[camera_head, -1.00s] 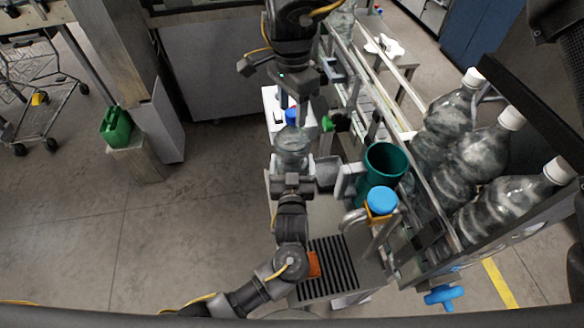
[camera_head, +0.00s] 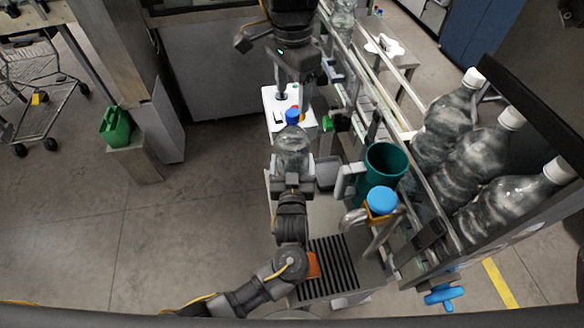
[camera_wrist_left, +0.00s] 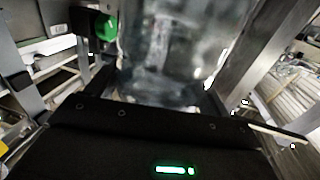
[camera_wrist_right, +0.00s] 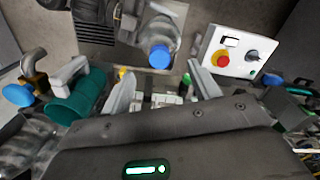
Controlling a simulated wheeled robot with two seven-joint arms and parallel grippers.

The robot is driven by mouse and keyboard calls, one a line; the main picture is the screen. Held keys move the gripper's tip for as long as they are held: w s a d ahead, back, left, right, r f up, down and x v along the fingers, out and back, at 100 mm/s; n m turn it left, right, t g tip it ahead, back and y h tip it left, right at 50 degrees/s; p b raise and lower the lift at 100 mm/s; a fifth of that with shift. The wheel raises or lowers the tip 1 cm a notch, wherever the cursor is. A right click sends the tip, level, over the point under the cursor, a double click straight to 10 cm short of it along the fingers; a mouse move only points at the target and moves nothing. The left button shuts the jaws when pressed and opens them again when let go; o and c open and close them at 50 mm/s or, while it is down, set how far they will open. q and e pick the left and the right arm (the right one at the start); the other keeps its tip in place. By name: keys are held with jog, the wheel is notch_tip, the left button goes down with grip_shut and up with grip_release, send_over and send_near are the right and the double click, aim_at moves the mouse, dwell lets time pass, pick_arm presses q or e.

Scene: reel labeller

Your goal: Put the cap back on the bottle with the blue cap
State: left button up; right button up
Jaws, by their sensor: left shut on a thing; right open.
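The clear bottle (camera_head: 292,155) stands upright, and its blue cap (camera_head: 292,116) sits on its neck. Whether the cap is fully tight cannot be told. My left gripper (camera_head: 292,180) is shut on the lower part of the bottle, whose clear body (camera_wrist_left: 175,50) fills the middle of the left wrist view. My right gripper (camera_head: 293,97) is open and empty, just beyond the cap and apart from it. In the right wrist view, the blue cap (camera_wrist_right: 160,56) on the bottle (camera_wrist_right: 160,30) lies ahead of the open fingers (camera_wrist_right: 160,85).
A white control box (camera_head: 270,104) with buttons stands behind the bottle. A teal cup (camera_head: 385,160) and a blue-topped post (camera_head: 381,201) are to the right. Large white-capped bottles (camera_head: 475,160) line the conveyor. Open floor (camera_head: 190,220) lies to the left.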

jog(key=shift+o, duration=1.1)
notch_tip(320, 180, up, 12)
pick_arm(q)
jog(key=o, duration=1.8)
jog(key=shift+o, duration=0.2)
